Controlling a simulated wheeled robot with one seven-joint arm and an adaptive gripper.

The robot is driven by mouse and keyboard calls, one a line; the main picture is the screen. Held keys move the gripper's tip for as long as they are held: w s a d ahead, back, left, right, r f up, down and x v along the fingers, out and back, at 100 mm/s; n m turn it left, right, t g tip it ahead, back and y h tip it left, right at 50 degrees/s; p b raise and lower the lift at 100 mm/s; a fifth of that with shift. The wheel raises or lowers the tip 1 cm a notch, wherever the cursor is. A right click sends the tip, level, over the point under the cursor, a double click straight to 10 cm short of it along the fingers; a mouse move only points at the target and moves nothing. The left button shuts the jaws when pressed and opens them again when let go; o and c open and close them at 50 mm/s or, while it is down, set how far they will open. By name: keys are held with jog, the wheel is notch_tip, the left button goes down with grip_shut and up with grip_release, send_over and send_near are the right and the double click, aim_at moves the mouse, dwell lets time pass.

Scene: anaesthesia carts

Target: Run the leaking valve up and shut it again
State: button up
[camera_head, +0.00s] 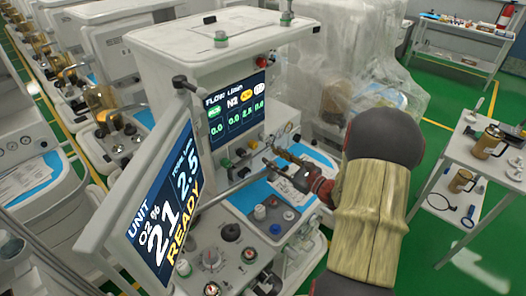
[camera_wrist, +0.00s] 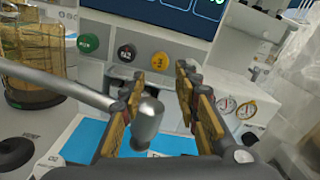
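The anaesthesia cart has a row of valve knobs below its flow screen (camera_head: 238,108): a green knob (camera_wrist: 88,43), a dark knob with a red mark (camera_wrist: 127,53) and a yellow knob (camera_wrist: 159,62). Which one leaks I cannot tell. In the head view my gripper (camera_head: 280,165) is in front of the panel.
A tilted unit screen (camera_head: 165,200) reading 21, 2.5 and READY stands left. Two gauges (camera_wrist: 236,107) sit right of the fingers. A side table (camera_head: 480,150) with jugs stands right.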

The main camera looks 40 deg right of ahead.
jog(key=shift+s+d, duration=0.2)
jog(key=shift+s, duration=1.3)
